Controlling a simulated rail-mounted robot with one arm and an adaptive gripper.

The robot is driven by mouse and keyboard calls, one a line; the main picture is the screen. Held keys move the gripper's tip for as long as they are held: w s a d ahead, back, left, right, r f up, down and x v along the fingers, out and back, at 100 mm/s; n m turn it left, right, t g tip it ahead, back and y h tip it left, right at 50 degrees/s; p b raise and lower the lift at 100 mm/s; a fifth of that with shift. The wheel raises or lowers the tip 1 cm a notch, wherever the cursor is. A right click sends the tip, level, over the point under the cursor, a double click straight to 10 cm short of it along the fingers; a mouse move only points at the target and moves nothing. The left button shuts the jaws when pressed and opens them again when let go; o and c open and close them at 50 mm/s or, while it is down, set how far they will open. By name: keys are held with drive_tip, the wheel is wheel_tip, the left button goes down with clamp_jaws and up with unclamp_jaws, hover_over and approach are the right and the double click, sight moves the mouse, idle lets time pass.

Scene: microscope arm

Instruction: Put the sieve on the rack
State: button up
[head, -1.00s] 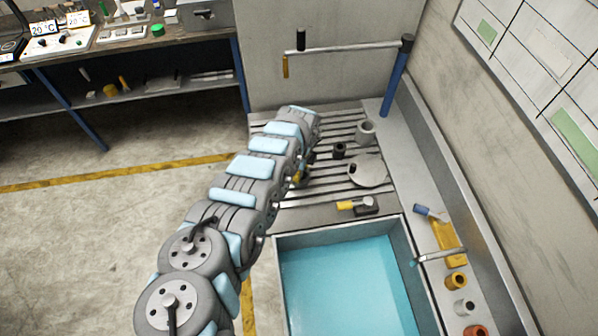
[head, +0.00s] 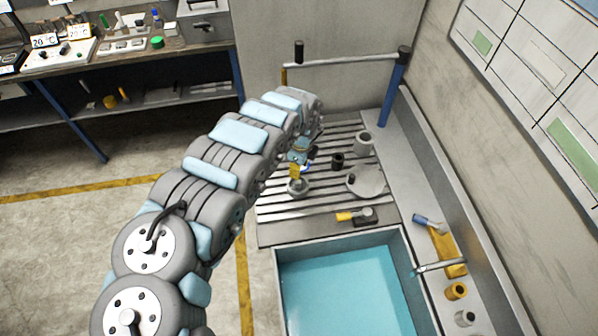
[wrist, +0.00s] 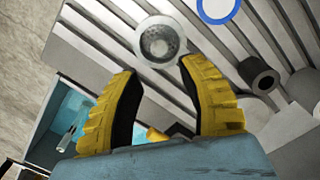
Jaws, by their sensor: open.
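The sieve (wrist: 160,42), a small round grey cup with a perforated-looking middle, rests on the slatted metal rack (head: 285,208) beside the sink. It also shows in the head view (head: 298,187), just below my gripper (head: 297,172). In the wrist view my gripper (wrist: 160,72) has its two yellow fingers spread apart with nothing between them. The sieve lies beyond the fingertips and looks apart from them. My arm covers the left part of the rack in the head view.
A blue-rimmed ring (wrist: 218,8) lies near the sieve. A black cylinder (head: 338,161), a grey cylinder (head: 363,143) and a round grey dish (head: 366,182) stand to the right. A yellow-handled tool (head: 355,217) lies before the water-filled sink (head: 345,290). A post with a rail (head: 345,58) stands behind.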

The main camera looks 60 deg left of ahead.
drive_tip(key=shift+r, duration=1.15)
drive_tip(key=shift+w+d, duration=0.1)
